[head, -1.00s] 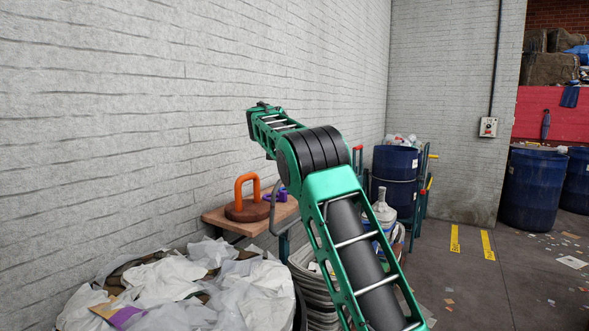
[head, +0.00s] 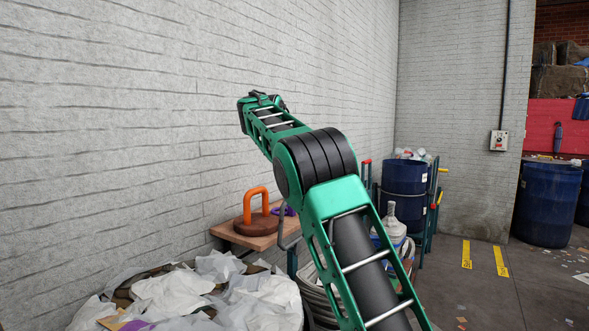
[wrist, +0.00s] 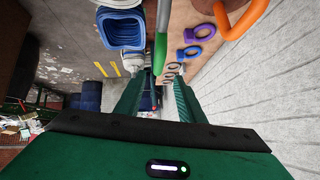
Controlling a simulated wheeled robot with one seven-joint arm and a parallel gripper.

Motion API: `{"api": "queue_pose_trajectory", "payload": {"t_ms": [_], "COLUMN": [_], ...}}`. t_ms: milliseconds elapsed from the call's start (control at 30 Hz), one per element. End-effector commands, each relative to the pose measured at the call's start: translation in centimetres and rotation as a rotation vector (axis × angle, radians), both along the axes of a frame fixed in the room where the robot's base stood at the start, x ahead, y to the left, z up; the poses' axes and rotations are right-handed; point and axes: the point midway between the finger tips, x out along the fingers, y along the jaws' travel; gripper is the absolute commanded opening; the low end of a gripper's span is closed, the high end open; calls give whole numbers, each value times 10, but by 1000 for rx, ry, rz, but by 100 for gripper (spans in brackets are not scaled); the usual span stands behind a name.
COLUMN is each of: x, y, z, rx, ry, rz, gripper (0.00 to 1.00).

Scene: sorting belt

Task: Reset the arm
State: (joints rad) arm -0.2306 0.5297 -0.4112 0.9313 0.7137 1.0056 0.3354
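My arm, green and black, stretches up and away in the head view, its far end in front of the white brick wall. My gripper's end (head: 262,103) is small there and its fingers cannot be made out. In the wrist view the two green fingers of my gripper (wrist: 157,92) stand apart with a gap between them. Nothing is held between them.
An orange handle on a brown disc (head: 257,223) stands on a wooden bench (head: 238,238) by the white brick wall (head: 180,90). White bags (head: 170,295) fill the lower left. Blue barrels (head: 404,185) stand behind my arm. Open floor (head: 480,290) lies right.

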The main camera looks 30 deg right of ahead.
Motion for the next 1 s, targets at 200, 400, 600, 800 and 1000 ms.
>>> {"api": "queue_pose_trajectory", "payload": {"t_ms": [200,400,600,800,1000], "x": [0,-7,-65,-157,-257], "y": [0,-6,-42,-69,-69], "z": [0,-1,-19,-58,-103], "rx": [0,5,52,132,217], "ry": [-1,9,111,252,375], "rz": [-1,-1,17,79,165], "gripper": [36,36,36,36,36]}}
